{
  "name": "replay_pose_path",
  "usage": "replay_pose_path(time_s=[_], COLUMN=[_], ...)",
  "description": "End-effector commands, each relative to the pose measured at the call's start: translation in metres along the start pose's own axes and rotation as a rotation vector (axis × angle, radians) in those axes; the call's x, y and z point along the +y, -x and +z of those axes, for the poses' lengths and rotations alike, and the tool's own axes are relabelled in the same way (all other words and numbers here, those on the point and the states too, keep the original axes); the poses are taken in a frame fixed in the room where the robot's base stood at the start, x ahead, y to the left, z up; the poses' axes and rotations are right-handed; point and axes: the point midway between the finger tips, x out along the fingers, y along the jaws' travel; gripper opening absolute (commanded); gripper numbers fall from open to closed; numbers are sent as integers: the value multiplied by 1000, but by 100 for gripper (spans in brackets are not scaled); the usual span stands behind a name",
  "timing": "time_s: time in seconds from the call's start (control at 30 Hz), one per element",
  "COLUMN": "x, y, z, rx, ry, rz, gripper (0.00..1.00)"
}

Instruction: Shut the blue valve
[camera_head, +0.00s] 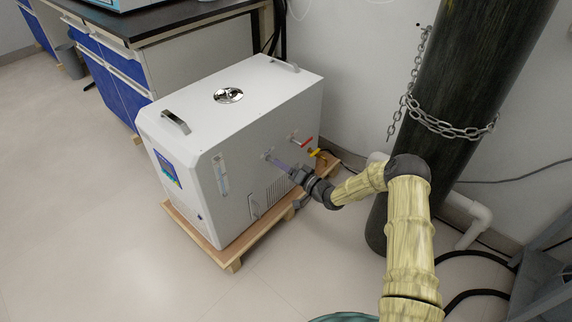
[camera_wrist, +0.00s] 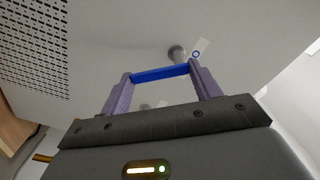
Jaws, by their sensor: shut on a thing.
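The blue valve handle (camera_wrist: 160,73) shows in the wrist view as a flat bar beside a grey pipe stub (camera_wrist: 176,53) on the white machine's side. My gripper (camera_wrist: 160,76) has its two purple fingers at the bar's two ends and is shut on it. In the head view my gripper (camera_head: 274,161) reaches the side of the white machine (camera_head: 240,110). The blue handle cannot be made out there. A red valve handle (camera_head: 306,142) and a yellow one (camera_head: 318,153) sit to the right of my gripper.
The machine stands on a wooden pallet (camera_head: 233,262). A dark gas cylinder (camera_head: 460,70) with a chain (camera_head: 445,127) stands at the right, close to my arm. White pipes (camera_head: 475,215) and black hoses run by the wall. The floor at the left is clear.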

Motion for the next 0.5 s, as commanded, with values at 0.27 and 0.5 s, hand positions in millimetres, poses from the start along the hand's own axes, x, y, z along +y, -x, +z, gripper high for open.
replay_pose_path(time_s=[0.27,0.5], x=[1,1], y=[1,2], z=[9,14], rx=[-3,-4], ry=[-265,-471], rz=[3,5], gripper=[40,40])
